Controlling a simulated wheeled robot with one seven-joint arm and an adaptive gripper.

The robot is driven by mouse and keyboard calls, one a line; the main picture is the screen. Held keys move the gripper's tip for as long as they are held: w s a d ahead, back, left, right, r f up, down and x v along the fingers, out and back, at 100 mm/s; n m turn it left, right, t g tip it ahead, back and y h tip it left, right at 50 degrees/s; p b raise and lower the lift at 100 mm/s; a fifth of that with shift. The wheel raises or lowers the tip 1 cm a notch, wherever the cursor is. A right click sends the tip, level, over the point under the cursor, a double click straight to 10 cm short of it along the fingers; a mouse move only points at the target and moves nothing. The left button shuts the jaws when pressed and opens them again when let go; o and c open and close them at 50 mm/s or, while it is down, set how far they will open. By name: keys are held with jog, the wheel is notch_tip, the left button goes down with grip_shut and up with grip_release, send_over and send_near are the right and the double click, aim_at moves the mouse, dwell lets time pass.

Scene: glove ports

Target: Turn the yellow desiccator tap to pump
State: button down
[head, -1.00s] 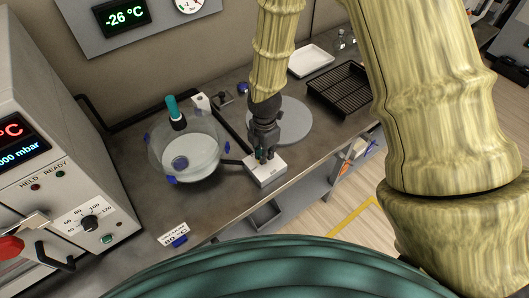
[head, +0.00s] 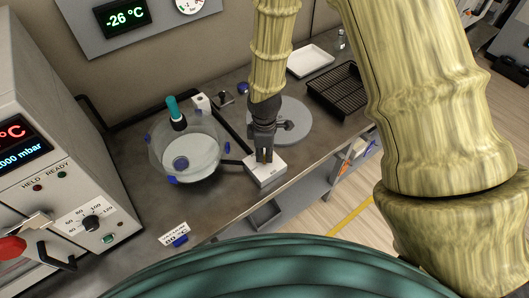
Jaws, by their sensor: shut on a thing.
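My gripper (head: 264,157) points down over a white block (head: 266,174) at the front of the bench, right of the glass desiccator. It is shut on a small part at the top of this block, taken to be the desiccator tap. The fingers hide that part, so no yellow shows and its turned position cannot be read. The round clear desiccator (head: 205,158) has a teal-topped dark stem and blue fittings around its rim. A dark tube (head: 231,162) runs from its side toward the white block.
A grey round plate (head: 295,122) lies behind my gripper. A black rack (head: 335,88) and a white tray (head: 310,61) stand at the back right. An oven-like cabinet (head: 50,130) fills the left. A label card (head: 173,234) lies at the front edge.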

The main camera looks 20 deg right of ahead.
aim_at(264, 155)
jog(key=m, duration=0.5)
jog(key=shift+m, duration=2.4)
jog(key=c, duration=1.5)
grip_release()
jog(key=shift+r, duration=0.1)
notch_tip(264, 155, up, 12)
